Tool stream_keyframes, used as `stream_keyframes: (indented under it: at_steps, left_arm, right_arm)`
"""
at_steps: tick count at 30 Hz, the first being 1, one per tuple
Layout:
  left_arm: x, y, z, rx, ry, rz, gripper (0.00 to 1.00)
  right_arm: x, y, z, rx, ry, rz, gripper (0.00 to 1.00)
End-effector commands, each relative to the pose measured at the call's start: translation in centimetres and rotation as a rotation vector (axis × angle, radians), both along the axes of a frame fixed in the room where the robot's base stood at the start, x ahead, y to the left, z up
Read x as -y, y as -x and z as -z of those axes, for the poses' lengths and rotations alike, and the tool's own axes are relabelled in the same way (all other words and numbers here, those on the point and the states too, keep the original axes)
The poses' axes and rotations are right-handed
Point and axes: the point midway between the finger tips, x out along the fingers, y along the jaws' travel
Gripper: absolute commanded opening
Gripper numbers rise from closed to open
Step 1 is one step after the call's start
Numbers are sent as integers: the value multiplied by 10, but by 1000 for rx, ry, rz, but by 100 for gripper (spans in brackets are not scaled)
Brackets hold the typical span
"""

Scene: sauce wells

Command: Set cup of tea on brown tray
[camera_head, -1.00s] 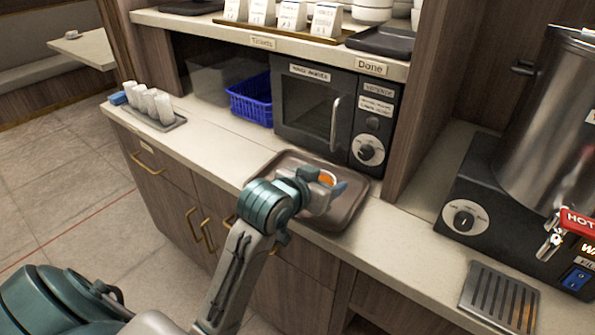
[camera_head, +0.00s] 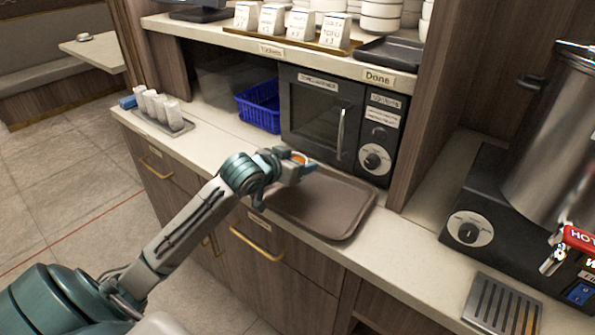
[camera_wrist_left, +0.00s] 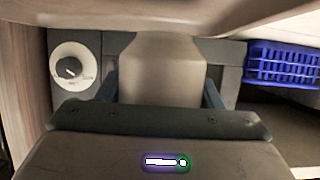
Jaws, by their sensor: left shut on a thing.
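The brown tray (camera_head: 325,205) lies on the counter in front of the microwave, with its surface bare where I see it. My left gripper (camera_head: 303,168) is shut on the cup of tea (camera_head: 299,158), whose orange tea shows at the top. The cup looks upright, near the tray's back left edge; I cannot tell its exact height. The gripper hides most of the cup in the head view. My right gripper is not in view.
A microwave (camera_head: 320,115) stands behind the tray, with a blue basket (camera_head: 260,107) left of it. A small tray of white cups (camera_head: 160,108) is at the far left. A hot-water boiler (camera_head: 550,140) is at the right. The shelf (camera_head: 290,55) overhangs the counter.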

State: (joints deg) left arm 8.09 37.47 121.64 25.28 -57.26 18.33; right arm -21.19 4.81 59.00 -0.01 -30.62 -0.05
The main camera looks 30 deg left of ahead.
Motion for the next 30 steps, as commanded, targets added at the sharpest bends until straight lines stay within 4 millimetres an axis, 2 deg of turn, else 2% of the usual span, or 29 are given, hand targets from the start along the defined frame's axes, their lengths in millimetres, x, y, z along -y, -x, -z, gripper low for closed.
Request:
stream_keyframes:
  at_steps: [7,11,17,18,21,30]
  left_arm:
    - [1,1,31,-2,2,0,32]
    - [1,1,33,0,-1,0,32]
    - [1,1,35,-1,0,0,32]
    - [1,1,36,-2,0,0,62]
    - [1,1,36,-1,0,0,82]
    - [1,1,34,-1,-1,0,82]
  right_arm:
    - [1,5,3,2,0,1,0]
    - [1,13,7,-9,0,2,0]
    - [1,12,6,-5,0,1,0]
    - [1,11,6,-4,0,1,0]
    - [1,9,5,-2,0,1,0]
    - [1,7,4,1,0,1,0]
